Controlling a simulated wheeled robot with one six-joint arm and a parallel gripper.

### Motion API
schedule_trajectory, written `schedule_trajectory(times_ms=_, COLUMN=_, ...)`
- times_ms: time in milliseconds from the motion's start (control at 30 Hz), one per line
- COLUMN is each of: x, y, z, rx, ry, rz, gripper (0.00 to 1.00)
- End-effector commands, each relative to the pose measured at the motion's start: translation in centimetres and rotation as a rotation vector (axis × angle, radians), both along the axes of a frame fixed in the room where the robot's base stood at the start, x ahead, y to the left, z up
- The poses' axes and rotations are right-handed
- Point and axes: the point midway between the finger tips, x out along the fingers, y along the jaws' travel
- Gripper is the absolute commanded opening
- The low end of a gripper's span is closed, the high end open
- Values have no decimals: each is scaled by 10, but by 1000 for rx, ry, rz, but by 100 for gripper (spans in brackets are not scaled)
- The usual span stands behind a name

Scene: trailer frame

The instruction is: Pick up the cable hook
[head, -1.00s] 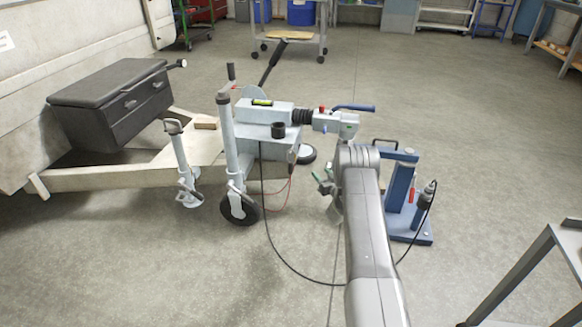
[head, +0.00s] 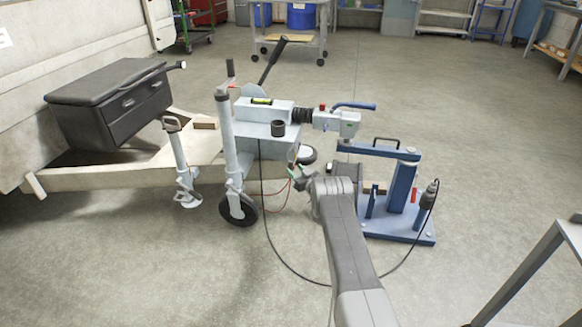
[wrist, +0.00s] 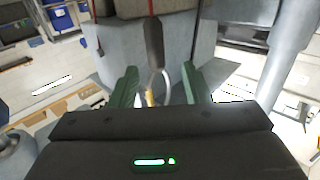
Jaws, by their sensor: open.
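The wrist view shows a dark strap-like piece with a thin, curved metal hook (wrist: 158,78) at its lower end, apparently the cable hook, against a grey surface. My gripper (wrist: 158,88) is open, with one green finger on each side of the hook. I cannot tell whether either finger touches it. In the head view my gripper (head: 296,172) is just below and right of the grey drawbar box (head: 262,147), near the red breakaway cable (head: 280,186). The hook is too small to make out there.
The jockey wheel (head: 238,208) and its post stand left of my gripper. The coupling head (head: 340,122) is above right. A blue stand (head: 405,190) is close to my arm on the right. A black cable (head: 285,262) loops across the floor.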

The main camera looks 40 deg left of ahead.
Motion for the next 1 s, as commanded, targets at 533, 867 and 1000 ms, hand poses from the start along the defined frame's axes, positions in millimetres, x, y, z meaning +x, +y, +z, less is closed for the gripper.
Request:
schedule_trajectory(times_ms=533, x=21, y=42, z=-6, rx=-1, ry=-2, rz=0, gripper=43)
schedule_trajectory(times_ms=867, x=23, y=47, z=-2, rx=0, ry=-1, rz=-2, gripper=43)
schedule_trajectory(times_ms=1000, x=23, y=47, z=-2, rx=-1, ry=-1, rz=-1, gripper=28)
